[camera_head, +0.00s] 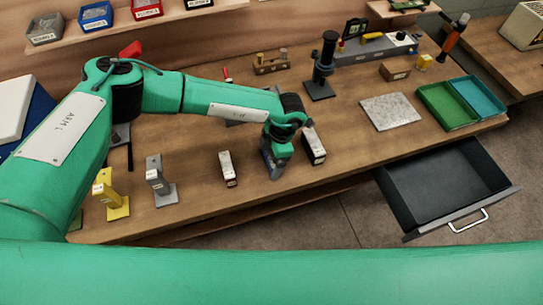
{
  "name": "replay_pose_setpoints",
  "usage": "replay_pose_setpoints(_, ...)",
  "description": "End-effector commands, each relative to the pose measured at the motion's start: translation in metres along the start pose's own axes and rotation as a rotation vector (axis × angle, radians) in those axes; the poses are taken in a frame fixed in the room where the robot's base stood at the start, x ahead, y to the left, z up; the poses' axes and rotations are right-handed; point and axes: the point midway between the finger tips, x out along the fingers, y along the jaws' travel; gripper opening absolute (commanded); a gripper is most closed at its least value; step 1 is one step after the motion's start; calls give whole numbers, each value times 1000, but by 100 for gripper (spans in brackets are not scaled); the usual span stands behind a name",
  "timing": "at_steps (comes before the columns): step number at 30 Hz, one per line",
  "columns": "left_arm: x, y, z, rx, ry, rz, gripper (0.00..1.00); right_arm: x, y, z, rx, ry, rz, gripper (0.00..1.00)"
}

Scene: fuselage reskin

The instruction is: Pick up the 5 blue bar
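My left arm reaches in from the left over the wooden bench. Its gripper (274,164) points down at the bench between two small bars with pale tops and dark sides. One bar (228,168) lies to the left of the gripper, apart from it. The other bar (314,146) lies close on its right; I cannot tell if they touch. No clearly blue bar can be made out. A dark blue-grey shape shows at the gripper's tip; I cannot tell whether it is fingers or a held bar. My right gripper is not in view.
A yellow stand (110,196) and a grey stand (160,181) are at the front left. A pale plate (390,112), a green tray (446,106) and a black upright tool (323,68) are to the right. An open, empty drawer (445,186) juts from the bench front.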

Motion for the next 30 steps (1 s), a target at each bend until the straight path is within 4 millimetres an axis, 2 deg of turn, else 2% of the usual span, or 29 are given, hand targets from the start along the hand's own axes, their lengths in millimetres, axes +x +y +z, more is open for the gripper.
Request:
replay_pose_setpoints(1,0,0,0,0,0,0,41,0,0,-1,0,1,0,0)
replay_pose_setpoints(3,-2,1,0,0,-2,1,33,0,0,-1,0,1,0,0)
replay_pose_setpoints(11,-3,1,0,0,-2,1,33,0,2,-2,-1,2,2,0)
replay_pose_setpoints(17,-13,1,-3,0,-2,2,33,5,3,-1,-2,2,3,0)
replay_pose_setpoints(23,-42,2,-10,-1,-4,4,33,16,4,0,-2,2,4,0)
replay_pose_setpoints(30,-100,2,-27,-1,-5,5,33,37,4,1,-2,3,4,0)
